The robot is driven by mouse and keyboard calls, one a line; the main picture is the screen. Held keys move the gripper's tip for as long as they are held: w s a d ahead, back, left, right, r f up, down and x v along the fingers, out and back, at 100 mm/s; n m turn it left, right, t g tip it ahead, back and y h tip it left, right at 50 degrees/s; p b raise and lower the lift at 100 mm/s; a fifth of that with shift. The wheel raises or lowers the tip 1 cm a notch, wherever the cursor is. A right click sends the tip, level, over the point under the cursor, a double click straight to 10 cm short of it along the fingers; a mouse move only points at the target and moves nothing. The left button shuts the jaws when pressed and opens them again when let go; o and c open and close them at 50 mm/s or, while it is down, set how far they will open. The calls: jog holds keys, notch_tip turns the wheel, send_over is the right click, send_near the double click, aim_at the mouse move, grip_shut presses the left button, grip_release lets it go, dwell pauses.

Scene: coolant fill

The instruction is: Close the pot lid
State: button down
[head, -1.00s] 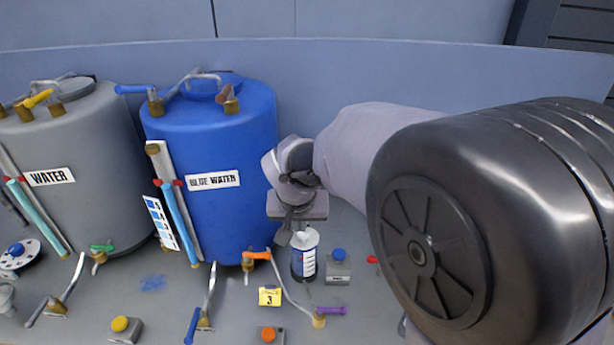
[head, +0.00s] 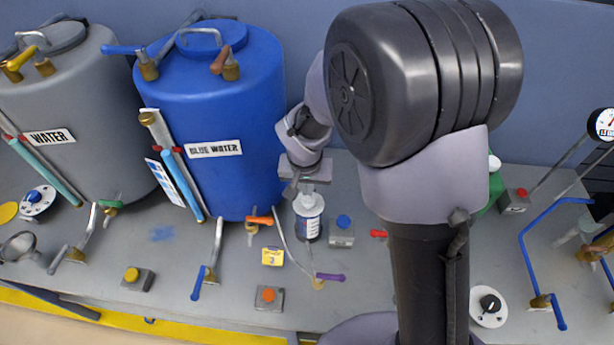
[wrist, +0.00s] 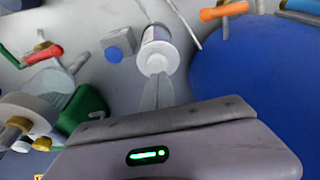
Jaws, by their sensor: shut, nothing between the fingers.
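The blue tank (head: 215,115), labelled BLUE WATER, stands at the back left of centre in the head view. Its round blue lid (head: 195,46) with a metal handle appears to lie flat on top. The grey tank (head: 75,125), labelled WATER, stands left of it, with a handled lid (head: 58,38) that also appears seated. My gripper (head: 294,192) is shut and empty, right of the blue tank and over a small white bottle (head: 308,222). In the wrist view my shut fingers (wrist: 160,88) point towards the bottle (wrist: 158,50); whether they touch it is unclear. The blue tank (wrist: 260,75) fills the right.
Valves, levers and push buttons crowd the grey bench (head: 170,300). A blue button box (head: 342,231) stands right of the bottle. A green container (wrist: 88,105) shows left in the wrist view. A pressure gauge (head: 604,124) and blue pipes are far right. A wall closes the back.

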jog(key=shift+x, duration=0.85)
jog(key=shift+s, duration=0.25)
